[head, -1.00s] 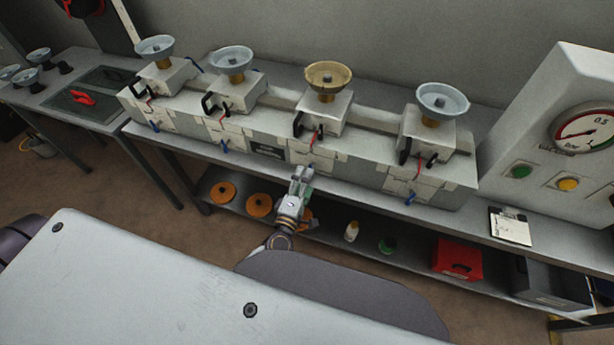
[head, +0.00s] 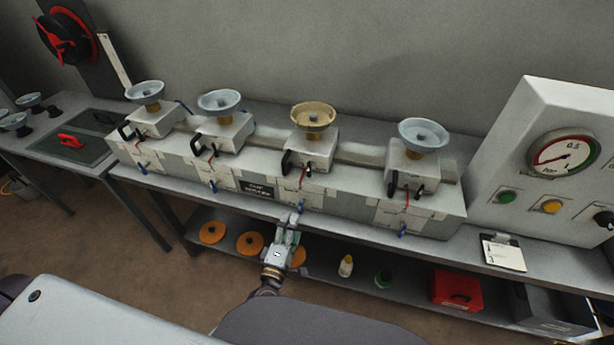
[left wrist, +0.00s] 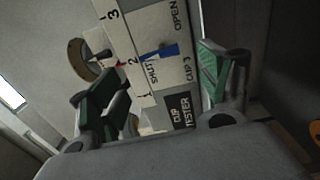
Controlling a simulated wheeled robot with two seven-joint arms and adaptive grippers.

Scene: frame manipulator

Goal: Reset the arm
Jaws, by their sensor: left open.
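My left gripper (head: 288,222) is open and empty in the head view, at the front of the bench, just below the third station from the left. That station carries a tan cup (head: 313,116) and has a black handle. A blue lever (head: 301,206) hangs right above the fingertips. In the left wrist view the open fingers (left wrist: 160,90) with green pads stand apart, one on each side. Beyond them is a panel marked SHUT, OPEN and CUP 3, with a blue lever (left wrist: 158,51) across it. No contact is clear. My right gripper is not in view.
Pale cups stand on the other stations. A gauge panel (head: 546,178) with buttons and a clipboard (head: 502,252) are at the right. The lower shelf holds orange discs (head: 212,232), a small bottle (head: 346,266) and a red box (head: 457,290). Open floor lies at the left.

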